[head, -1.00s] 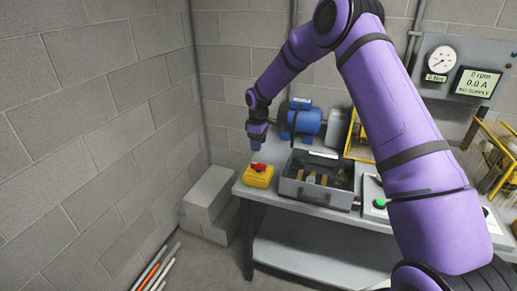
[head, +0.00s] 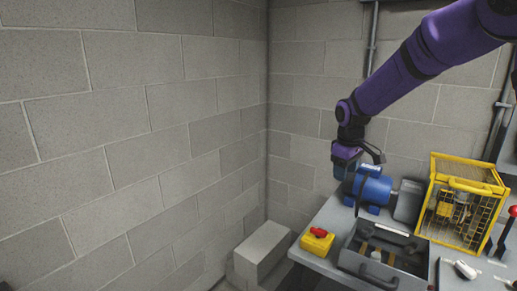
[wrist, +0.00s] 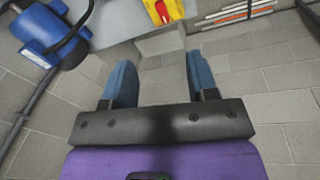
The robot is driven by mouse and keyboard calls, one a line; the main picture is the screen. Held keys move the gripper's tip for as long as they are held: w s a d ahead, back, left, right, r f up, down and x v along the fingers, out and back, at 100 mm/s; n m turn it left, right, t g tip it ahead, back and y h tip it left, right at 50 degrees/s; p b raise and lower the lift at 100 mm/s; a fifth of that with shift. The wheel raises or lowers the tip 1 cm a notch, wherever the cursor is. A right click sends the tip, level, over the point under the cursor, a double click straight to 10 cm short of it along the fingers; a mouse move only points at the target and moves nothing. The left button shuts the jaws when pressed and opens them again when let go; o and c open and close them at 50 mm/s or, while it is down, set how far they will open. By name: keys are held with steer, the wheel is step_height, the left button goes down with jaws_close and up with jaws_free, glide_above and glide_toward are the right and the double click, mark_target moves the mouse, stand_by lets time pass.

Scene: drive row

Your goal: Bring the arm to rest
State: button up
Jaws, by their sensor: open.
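My purple arm reaches in from the upper right of the head view, and its gripper (head: 343,172) hangs in front of the back wall, overlapping the blue motor (head: 367,187) in the picture. Whether it touches the motor cannot be told from the head view. The gripper is open and empty.
A pale block (head: 262,250) stands left of the bench. Bare wall fills the left.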

steer(key=s+d+r+m+t, duration=0.1)
steer(key=s+d+r+m, duration=0.1)
steer(key=s+r, duration=0.75)
steer(key=s+d+r+m+t, duration=0.1)
steer(key=s+m, duration=0.2)
steer(key=s, duration=1.1)
steer(key=s+d+r+m+t, duration=0.1)
steer(key=s+r+m, duration=0.1)
steer(key=s, duration=1.3)
steer(key=shift+d+r+m+t+y, duration=0.15)
steer(key=shift+m+t+y, duration=0.15)
steer(key=shift+m+t, duration=0.15)
